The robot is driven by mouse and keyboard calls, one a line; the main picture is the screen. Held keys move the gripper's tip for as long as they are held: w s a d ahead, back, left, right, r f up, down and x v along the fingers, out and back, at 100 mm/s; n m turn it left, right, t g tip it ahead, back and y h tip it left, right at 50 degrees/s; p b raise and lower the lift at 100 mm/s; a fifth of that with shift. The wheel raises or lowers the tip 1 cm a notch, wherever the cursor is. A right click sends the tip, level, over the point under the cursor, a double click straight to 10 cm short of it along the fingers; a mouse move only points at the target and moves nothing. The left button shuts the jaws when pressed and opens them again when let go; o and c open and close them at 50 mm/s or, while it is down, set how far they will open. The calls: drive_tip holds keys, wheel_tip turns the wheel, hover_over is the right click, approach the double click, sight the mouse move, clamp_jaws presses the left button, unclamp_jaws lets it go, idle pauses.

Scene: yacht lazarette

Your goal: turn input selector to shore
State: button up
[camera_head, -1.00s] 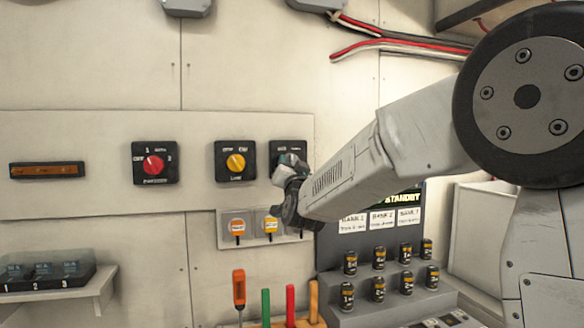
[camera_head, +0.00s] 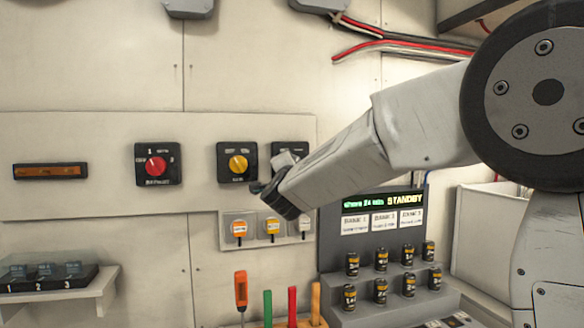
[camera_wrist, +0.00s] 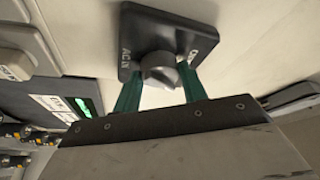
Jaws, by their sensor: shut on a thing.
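The input selector (camera_wrist: 178,29) is a dark square plate with a round grey knob (camera_wrist: 160,66) in the wrist view. "AC IN" is printed along its left side; the lettering at the right is hard to read. My gripper (camera_wrist: 160,86) is shut on the knob, with a teal finger on each side of it. Where the knob points I cannot tell. In the head view the selector plate (camera_head: 291,148) is the rightmost of three on the wall panel.
Left of the selector are a yellow-knob switch (camera_head: 237,162) and a red-knob switch (camera_head: 156,164). Small tagged breakers (camera_head: 271,228) sit just below my wrist. Upright coloured-handled tools (camera_head: 290,305) are below.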

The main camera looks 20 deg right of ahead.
idle(0.4)
drive_tip(key=o, duration=1)
drive_tip(key=shift+d, duration=0.1)
drive_tip(key=shift+v, duration=3.9)
